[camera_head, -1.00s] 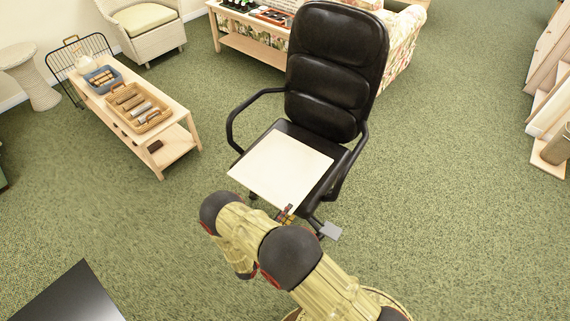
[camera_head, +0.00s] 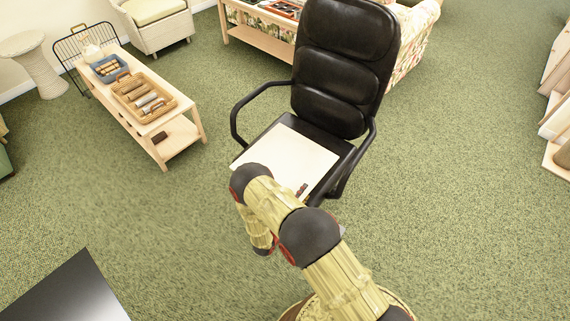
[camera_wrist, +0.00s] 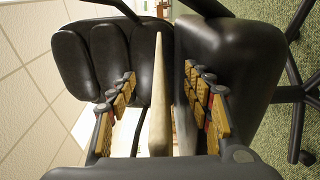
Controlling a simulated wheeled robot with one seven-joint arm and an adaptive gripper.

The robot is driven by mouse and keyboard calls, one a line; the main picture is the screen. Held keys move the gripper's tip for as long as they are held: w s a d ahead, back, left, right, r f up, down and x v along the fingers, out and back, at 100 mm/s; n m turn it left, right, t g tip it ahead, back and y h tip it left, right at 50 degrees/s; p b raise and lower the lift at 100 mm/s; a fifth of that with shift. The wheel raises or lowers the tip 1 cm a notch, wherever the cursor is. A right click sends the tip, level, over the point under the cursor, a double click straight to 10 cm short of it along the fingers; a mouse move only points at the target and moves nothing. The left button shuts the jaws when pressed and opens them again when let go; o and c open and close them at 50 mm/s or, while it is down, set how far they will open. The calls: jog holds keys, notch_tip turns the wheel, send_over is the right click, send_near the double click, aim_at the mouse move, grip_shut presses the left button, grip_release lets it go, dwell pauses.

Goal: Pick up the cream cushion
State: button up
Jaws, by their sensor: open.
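The cream cushion (camera_head: 284,158) is a thin, flat square lying on the seat of the black office chair (camera_head: 345,65). My arm hides its front corner in the head view. In the wrist view the cushion (camera_wrist: 160,105) is seen edge-on as a narrow strip between the two fingers. My gripper (camera_wrist: 160,72) is open, with one finger on each side of that edge and a gap showing on both sides. In the head view only a small part of my gripper (camera_head: 301,190) shows at the cushion's front right edge.
The chair's armrests (camera_head: 236,117) flank the seat. A low wooden table (camera_head: 190,128) with a wicker basket stands to the left. A dark glossy surface (camera_head: 68,292) is at the lower left. Wooden steps (camera_head: 560,135) are at the far right. Green carpet around is open.

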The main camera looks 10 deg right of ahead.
jog(key=c, duration=0.3)
grip_shut()
dwell(0.5)
dwell(0.6)
